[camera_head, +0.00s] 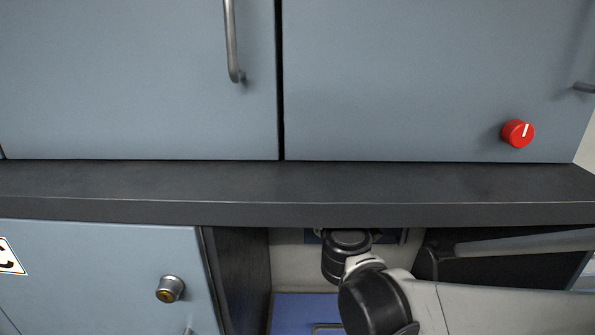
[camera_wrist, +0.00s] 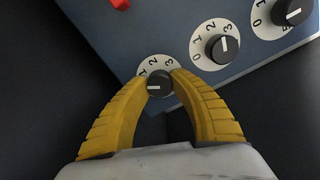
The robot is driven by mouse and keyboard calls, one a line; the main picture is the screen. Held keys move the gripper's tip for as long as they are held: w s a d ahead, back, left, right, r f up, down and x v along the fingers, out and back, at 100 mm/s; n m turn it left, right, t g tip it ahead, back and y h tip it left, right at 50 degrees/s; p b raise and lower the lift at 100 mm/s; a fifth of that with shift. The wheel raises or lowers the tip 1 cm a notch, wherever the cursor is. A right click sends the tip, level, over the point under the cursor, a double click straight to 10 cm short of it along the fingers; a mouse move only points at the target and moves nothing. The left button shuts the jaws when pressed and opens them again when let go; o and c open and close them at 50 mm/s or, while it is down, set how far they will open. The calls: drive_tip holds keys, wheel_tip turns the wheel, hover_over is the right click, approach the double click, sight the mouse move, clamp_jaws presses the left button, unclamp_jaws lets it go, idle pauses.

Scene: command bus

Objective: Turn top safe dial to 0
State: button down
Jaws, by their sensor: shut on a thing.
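In the wrist view, the yellow fingers of my gripper (camera_wrist: 158,78) are closed on the sides of a black dial (camera_wrist: 160,90). Its white pointer line points left in the picture. The numbers 1, 2 and 3 show on the white plate above it; the left finger covers the plate where the pointer aims. A second dial (camera_wrist: 223,49) and a third dial (camera_wrist: 293,12) sit up and to the right on the same blue-grey safe panel (camera_wrist: 185,32). I cannot tell which dial is the top one. In the head view, the gripper and dials are hidden under the counter.
A dark counter edge (camera_head: 300,207) runs above my arm. Blue-grey cabinets with a red knob (camera_head: 518,133) are above it. A cabinet door (camera_head: 90,265) with a round lock (camera_head: 170,289) stands left of the opening. A blue box (camera_head: 300,307) lies low in the opening.

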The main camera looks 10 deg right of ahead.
drive_tip(key=n, duration=0.5)
drive_tip(key=shift+n+b, duration=0.3)
idle(0.4)
drive_tip(key=c, duration=1.1)
unclamp_jaws()
drive_tip(key=shift+o, duration=0.2)
drive_tip(key=shift+s, duration=0.1)
drive_tip(key=s+a, duration=0.2)
drive_tip(key=s, duration=0.9)
drive_tip(key=shift+s+a, duration=0.2)
drive_tip(key=shift+s, duration=0.05)
